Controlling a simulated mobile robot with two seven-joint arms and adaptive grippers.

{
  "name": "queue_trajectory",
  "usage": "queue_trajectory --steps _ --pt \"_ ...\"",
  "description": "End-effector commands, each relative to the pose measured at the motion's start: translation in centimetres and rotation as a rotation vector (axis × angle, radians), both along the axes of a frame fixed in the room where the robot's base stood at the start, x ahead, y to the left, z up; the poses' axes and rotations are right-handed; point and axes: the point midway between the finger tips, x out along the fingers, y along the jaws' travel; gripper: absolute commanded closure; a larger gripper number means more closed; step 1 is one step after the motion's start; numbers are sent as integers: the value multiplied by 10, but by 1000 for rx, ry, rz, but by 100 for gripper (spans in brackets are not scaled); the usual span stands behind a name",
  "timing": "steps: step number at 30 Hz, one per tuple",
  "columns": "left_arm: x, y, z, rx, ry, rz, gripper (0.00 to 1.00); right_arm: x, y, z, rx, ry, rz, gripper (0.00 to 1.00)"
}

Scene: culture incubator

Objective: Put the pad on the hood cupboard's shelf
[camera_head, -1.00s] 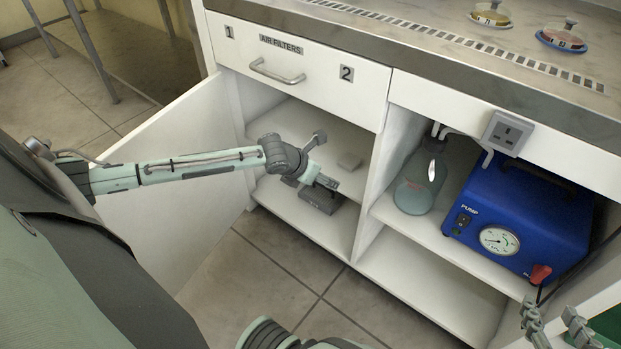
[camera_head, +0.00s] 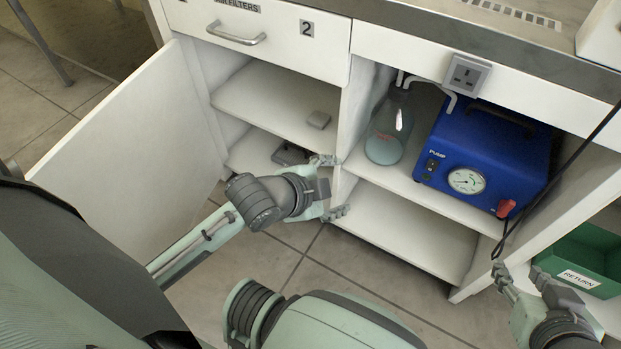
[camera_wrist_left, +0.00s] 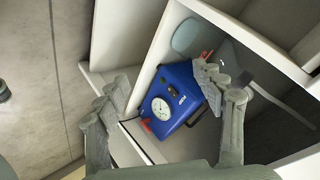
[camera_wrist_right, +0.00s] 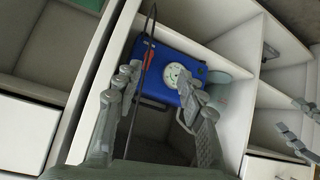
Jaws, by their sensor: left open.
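My right gripper (camera_head: 522,275) is open at the lower right, beside the green bin. The right wrist view shows its fingers (camera_wrist_right: 158,82) apart and empty.
A dark grey object (camera_head: 289,155) lies on the cupboard floor, partly hidden. The cupboard door (camera_head: 130,150) stands open at left. The right bay holds a bottle (camera_head: 385,140) and a blue pump (camera_head: 490,155). A hanging cable (camera_head: 575,165) and green RETURN bin (camera_head: 590,258) are at right.

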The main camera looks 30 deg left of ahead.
Motion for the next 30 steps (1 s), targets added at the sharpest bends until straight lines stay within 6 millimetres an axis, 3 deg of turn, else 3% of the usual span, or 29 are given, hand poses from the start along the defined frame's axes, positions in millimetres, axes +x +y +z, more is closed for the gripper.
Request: queue_trajectory --steps 3,7,19,22,27,30 --pt "-22 13 21 -266 49 308 32 0 0 0 0 0 0 60" --pt "-35 27 33 -433 71 516 32 0 0 0 0 -1 0 60" --pt "-40 35 35 -492 84 598 32 0 0 1 -1 3 0 60" --pt "-46 47 12 -438 164 644 32 -6 -13 -24 -27 105 -24 60" --pt "-83 89 -63 -282 407 787 32 -44 -55 -99 -95 403 -101 60" --pt "-108 107 -93 -218 514 848 44 -68 -74 -129 -118 531 -136 66"
